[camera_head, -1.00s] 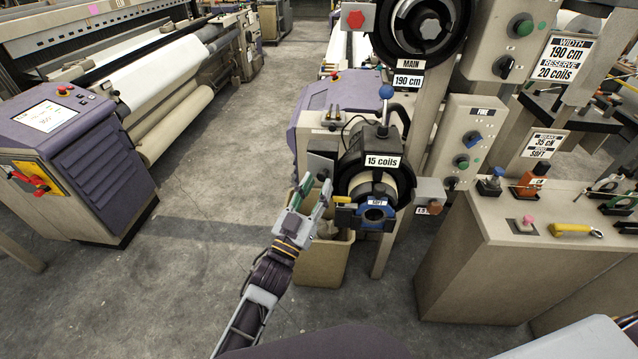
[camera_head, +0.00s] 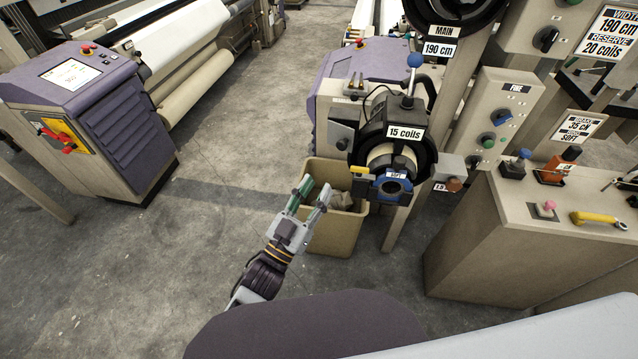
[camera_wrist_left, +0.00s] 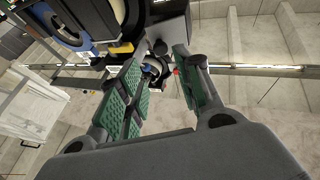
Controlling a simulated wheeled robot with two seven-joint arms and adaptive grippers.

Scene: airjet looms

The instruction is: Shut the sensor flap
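The yarn feeder labelled "15 coils" (camera_head: 405,132) stands right of centre in the head view. A blue ring piece labelled "SOFT" (camera_head: 396,186) and a small yellow piece (camera_head: 360,171) sit at its lower front. I cannot tell for certain which part is the sensor flap. My left gripper (camera_head: 314,192) is open and empty, below and left of the feeder, apart from it. In the left wrist view, the green finger pads (camera_wrist_left: 155,95) stand apart. The yellow piece (camera_wrist_left: 121,48) and blue ring (camera_wrist_left: 82,46) show above the fingers. My right gripper is not in view.
A beige bin (camera_head: 335,236) stands just behind the left gripper, under the feeder. A beige cabinet (camera_head: 490,245) with knobs and a yellow handle (camera_head: 597,218) is to the right. A purple control console (camera_head: 125,118) is at left. Open floor lies between.

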